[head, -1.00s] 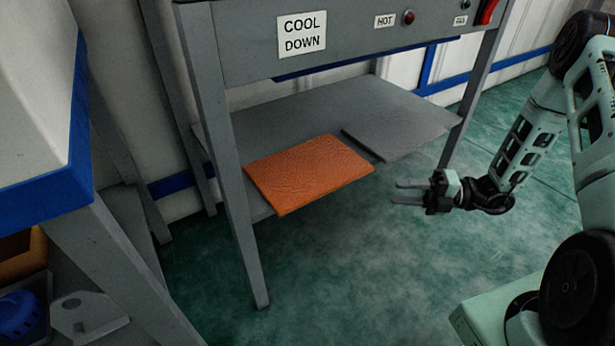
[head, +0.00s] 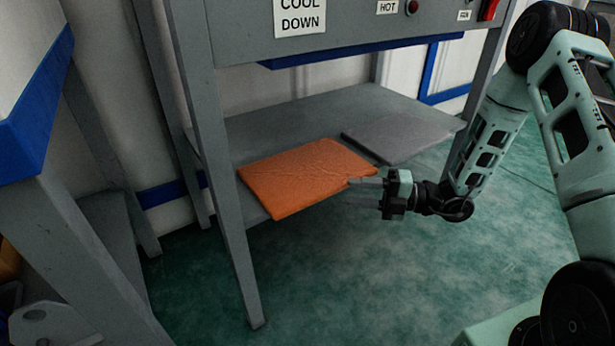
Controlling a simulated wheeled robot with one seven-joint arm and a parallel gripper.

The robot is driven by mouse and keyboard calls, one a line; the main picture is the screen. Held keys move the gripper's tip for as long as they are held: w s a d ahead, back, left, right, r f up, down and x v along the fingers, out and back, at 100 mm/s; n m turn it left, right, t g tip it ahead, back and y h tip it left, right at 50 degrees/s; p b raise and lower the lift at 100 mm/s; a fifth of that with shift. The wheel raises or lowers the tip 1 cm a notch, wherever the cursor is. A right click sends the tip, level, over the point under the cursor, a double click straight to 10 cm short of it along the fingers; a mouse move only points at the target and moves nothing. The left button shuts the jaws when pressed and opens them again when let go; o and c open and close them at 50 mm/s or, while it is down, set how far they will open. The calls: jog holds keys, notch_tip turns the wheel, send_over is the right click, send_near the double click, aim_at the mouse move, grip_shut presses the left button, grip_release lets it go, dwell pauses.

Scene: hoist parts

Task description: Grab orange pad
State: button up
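The orange pad (head: 300,178) lies flat on the lower shelf of the grey stand, its front edge sticking out past the shelf. My gripper (head: 350,191) is open and empty, pointing left, at the pad's right front corner. One fingertip overlaps the pad's corner in the picture; the other shows just below the edge. I cannot tell whether the fingers touch the pad or straddle it.
A grey pad (head: 398,138) lies on the same shelf (head: 270,123), right of the orange one. The stand's front left leg (head: 232,220) is close to the orange pad. Another grey bench (head: 85,250) stands at left. The green floor (head: 330,275) in front is clear.

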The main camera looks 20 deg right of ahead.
aim_at(338, 191)
jog(key=b+x, duration=0.3)
jog(key=x, duration=0.1)
jog(key=shift+w+a+f+b, duration=0.1)
jog(key=shift+a+f+b, duration=0.05)
jog(key=shift+a+b, duration=0.25)
jog(key=shift+w+a, duration=0.1)
jog(key=shift+a, duration=0.1)
grip_shut()
